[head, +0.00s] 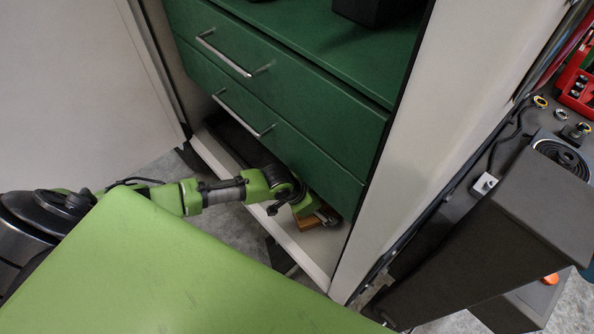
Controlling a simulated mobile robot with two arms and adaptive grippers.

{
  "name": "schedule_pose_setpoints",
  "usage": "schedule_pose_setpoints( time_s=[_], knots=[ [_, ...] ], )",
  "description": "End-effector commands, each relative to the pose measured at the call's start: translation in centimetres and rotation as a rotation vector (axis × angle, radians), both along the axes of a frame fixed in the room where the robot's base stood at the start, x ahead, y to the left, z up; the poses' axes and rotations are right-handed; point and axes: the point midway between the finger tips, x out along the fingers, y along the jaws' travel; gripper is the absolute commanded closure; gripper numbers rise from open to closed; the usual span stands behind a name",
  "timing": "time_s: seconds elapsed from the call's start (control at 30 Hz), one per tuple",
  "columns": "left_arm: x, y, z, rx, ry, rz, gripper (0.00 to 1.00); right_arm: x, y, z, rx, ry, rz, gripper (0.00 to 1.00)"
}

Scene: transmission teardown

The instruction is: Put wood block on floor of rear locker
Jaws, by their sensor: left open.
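The rear locker (318,272) stands with its door open, and its low front sill and pale floor show below the green drawers. The wood block (306,225), small and orange-brown, is on or just above the locker floor, under the lower drawer, to the right. My left arm comes in from the left over the sill. My left gripper (320,215) is open at the block, partly hidden by its own wrist and the drawer edge. I cannot tell whether its fingers touch the block. My right gripper is not in view.
Two green drawers (275,95) with metal handles hang close above my left wrist. The locker's open door (80,90) is at the left, and its side wall (450,90) is at the right. A dark workbench with a red tool tray (577,85) stands at the far right.

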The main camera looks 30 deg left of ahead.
Motion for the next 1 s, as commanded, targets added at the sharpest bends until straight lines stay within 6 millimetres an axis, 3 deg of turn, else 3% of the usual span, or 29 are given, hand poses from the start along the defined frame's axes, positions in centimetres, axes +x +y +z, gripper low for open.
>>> schedule_pose_setpoints(
  time_s=[0.2,0.27,0.6,0.8,1.0],
  knots=[
    [-1.8,1.6,3.5,0.002,-0.002,-0.003,0.36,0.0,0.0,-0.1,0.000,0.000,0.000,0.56],
    [-3.3,2.9,2.8,0.006,0.004,0.000,0.36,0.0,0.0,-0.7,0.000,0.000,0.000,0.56],
    [-9.0,7.7,3.0,0.003,0.002,-0.002,0.36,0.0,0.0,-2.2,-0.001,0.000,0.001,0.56],
    [-10.5,8.9,3.1,0.001,0.002,0.000,0.36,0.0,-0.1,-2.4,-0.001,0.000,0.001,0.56],
    [-10.7,9.1,3.2,-0.001,-0.002,0.000,0.36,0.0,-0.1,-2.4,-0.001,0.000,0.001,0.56]
  ],
)
